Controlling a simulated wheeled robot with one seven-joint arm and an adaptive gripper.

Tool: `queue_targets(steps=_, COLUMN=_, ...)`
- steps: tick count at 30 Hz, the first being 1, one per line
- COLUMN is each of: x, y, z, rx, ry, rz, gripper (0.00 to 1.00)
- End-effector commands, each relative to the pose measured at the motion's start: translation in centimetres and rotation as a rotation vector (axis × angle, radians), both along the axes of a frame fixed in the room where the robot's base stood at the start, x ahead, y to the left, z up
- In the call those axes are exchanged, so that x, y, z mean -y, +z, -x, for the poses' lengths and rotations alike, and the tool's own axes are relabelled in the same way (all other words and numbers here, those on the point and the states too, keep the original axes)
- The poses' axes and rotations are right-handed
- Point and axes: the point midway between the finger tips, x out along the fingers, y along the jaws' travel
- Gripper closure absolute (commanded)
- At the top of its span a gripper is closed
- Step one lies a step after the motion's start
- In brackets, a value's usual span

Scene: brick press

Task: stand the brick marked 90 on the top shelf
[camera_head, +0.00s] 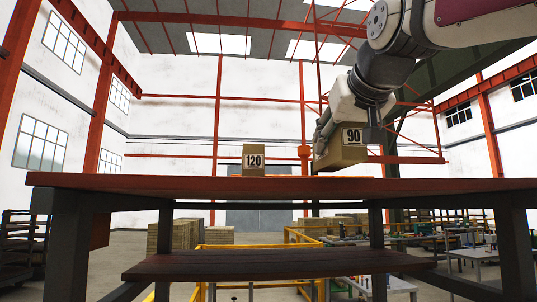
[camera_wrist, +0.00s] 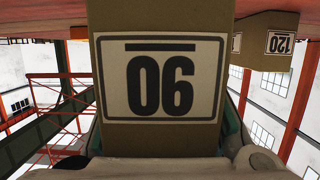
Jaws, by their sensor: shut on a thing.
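The brick marked 90 (camera_head: 341,152) is tan with a white label, and my gripper (camera_head: 348,122) is shut on it from above. It looks about upright over the right half of the top shelf (camera_head: 110,182), its underside close to the shelf surface; I cannot tell whether it touches. In the wrist view the brick marked 90 (camera_wrist: 111,50) fills the middle, its label upside down, with parts of my gripper low in the picture.
A brick marked 120 (camera_head: 253,165) stands on the top shelf left of the held brick; it also shows in the wrist view (camera_wrist: 256,50). The shelf's left part is clear. A lower shelf (camera_head: 270,264) runs beneath. Yellow rails (camera_head: 245,247) and stacked bricks (camera_head: 218,236) are behind.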

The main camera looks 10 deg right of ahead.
Motion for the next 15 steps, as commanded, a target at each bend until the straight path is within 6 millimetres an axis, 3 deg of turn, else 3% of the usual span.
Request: queue_targets(steps=15, x=0.0, y=0.0, z=-4.5, rx=0.003, ry=0.0, rz=0.0, gripper=0.87)
